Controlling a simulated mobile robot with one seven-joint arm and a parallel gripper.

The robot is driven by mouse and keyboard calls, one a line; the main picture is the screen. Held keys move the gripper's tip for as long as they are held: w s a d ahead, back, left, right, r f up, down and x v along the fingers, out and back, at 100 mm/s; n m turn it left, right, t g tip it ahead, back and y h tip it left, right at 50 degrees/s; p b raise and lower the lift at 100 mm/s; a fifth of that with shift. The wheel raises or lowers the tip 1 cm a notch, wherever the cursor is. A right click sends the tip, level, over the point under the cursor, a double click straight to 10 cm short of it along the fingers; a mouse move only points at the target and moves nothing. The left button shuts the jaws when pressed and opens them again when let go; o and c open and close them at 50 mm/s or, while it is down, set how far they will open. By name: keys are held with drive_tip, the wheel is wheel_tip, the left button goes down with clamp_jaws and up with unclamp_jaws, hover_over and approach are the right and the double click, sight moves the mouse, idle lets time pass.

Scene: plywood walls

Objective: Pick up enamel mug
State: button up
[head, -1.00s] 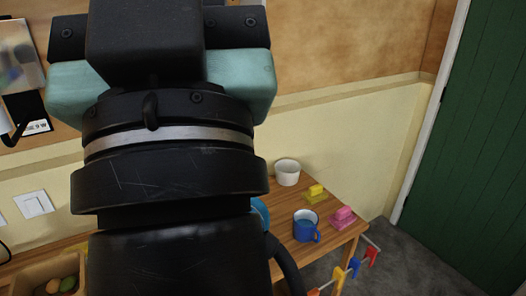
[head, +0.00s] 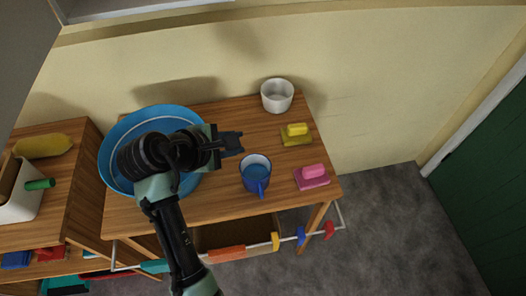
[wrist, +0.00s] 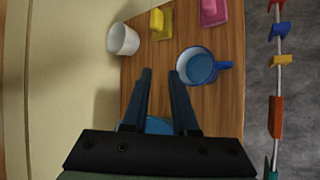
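The blue enamel mug (head: 256,174) stands upright on the wooden table (head: 222,203), its inside light blue and its handle toward the table's front edge. In the wrist view the mug (wrist: 196,66) is ahead of the fingers and to the right, handle pointing right. My gripper (head: 240,143) is above the table, a little behind and left of the mug, apart from it. In the wrist view my gripper (wrist: 160,73) has its two fingers spread with nothing between them.
A white cup (head: 277,96) stands at the back. Yellow (head: 296,134) and pink (head: 312,177) brushes lie right of the mug. A large blue basin (head: 122,137) is partly under my arm. A rail with coloured clips (head: 226,254) runs along the table front.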

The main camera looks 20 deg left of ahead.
sight(262, 199)
drive_tip(key=s+d+f+n+g+h, duration=0.1)
drive_tip(key=s+f+n+g+h, duration=0.1)
drive_tip(key=s+f+n+h, duration=0.5)
drive_tip(key=d+f+y, duration=0.1)
drive_tip(key=f, duration=0.1)
drive_tip(key=w+d+f+y, duration=0.1)
drive_tip(key=f, duration=0.1)
drive_tip(key=w+d+f+m+y, duration=0.1)
drive_tip(key=f, duration=0.1)
drive_tip(key=shift+d+f+b, duration=0.2)
drive_tip(key=shift+f+b, duration=0.1)
drive_tip(key=x, duration=0.5)
drive_tip(key=shift+w+d+f, duration=0.1)
drive_tip(key=shift+w+f, duration=0.15)
drive_tip(key=shift+w, duration=0.05)
clamp_jaws()
idle(0.4)
